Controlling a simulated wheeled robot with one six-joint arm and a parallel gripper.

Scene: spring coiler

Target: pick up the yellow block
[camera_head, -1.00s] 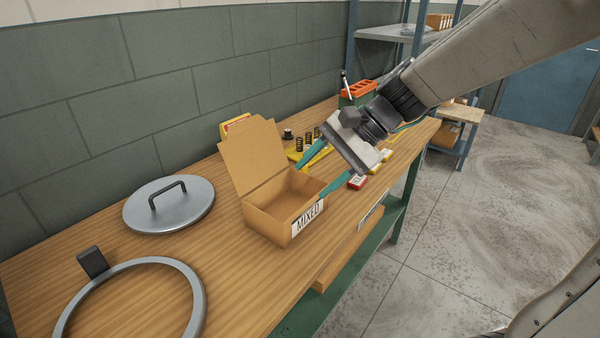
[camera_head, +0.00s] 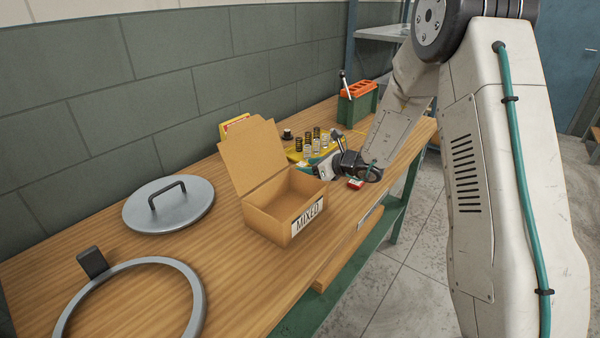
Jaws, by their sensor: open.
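My gripper (camera_head: 311,165) is low over the workbench, just behind the open cardboard box, with its jaws open. Its teal fingers point left, close to the front of a yellow tray (camera_head: 298,156) holding several dark and pale springs. My wrist and forearm cover much of the bench to the right of the tray. I cannot pick out a separate yellow block with certainty; yellow pieces seen near there earlier are now hidden behind my arm. A small red and white block (camera_head: 355,183) lies just under my wrist.
The cardboard box (camera_head: 255,218) marked MIXED stands open on the wooden bench (camera_head: 110,255). A round metal lid (camera_head: 145,212) and a grey ring (camera_head: 198,290) lie to the left. A green and orange rack (camera_head: 358,100) stands at the back.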

